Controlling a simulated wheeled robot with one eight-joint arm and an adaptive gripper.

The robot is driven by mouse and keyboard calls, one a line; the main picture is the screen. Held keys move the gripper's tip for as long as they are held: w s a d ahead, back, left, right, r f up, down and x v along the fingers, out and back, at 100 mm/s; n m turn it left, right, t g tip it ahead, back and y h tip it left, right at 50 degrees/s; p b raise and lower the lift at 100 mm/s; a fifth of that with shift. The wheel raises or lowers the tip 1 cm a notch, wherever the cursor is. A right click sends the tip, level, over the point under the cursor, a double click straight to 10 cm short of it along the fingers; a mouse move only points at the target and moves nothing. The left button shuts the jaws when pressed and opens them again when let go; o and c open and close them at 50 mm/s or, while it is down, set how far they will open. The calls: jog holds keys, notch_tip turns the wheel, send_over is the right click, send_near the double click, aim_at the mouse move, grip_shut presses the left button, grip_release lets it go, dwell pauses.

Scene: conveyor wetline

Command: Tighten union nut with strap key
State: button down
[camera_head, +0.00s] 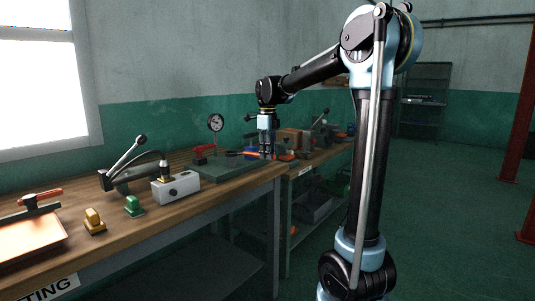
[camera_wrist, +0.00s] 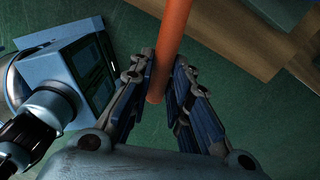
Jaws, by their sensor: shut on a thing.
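My gripper (camera_head: 267,150) is low over the far part of the workbench in the head view. In the wrist view its two fingers (camera_wrist: 163,70) are closed around an orange rod-like handle (camera_wrist: 173,35), which looks like the handle of the strap key. The handle runs up out of that picture, so the strap end is hidden there. In the head view a small orange piece (camera_head: 286,157) shows just right of the fingers. A union nut cannot be made out clearly; that area is small and partly covered by my gripper.
A round gauge (camera_head: 216,122) stands behind a green-grey plate (camera_head: 222,170) with a red part (camera_head: 203,149) near it. On the nearer wooden bench (camera_head: 150,222) are a grey box (camera_head: 176,188), a lever tool (camera_head: 128,170), yellow and green blocks and an orange tray (camera_head: 30,237).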

jog(key=shift+f, duration=0.85)
jog(key=shift+s, duration=0.1)
jog(key=shift+s+a+m, duration=0.85)
jog(key=shift+s+m, duration=0.15)
jog(key=shift+s, duration=0.15)
jog(key=shift+s+a+m, duration=0.8)
jog(key=shift+s+m, duration=0.2)
jog(key=shift+s, duration=0.15)
jog(key=shift+w+d, duration=0.15)
jog(key=shift+w+d+f+n, duration=0.1)
jog(key=shift+w+d+n, duration=0.4)
jog(key=shift+w+n, duration=0.2)
jog(key=shift+r, duration=0.25)
jog(key=shift+s+f, duration=0.15)
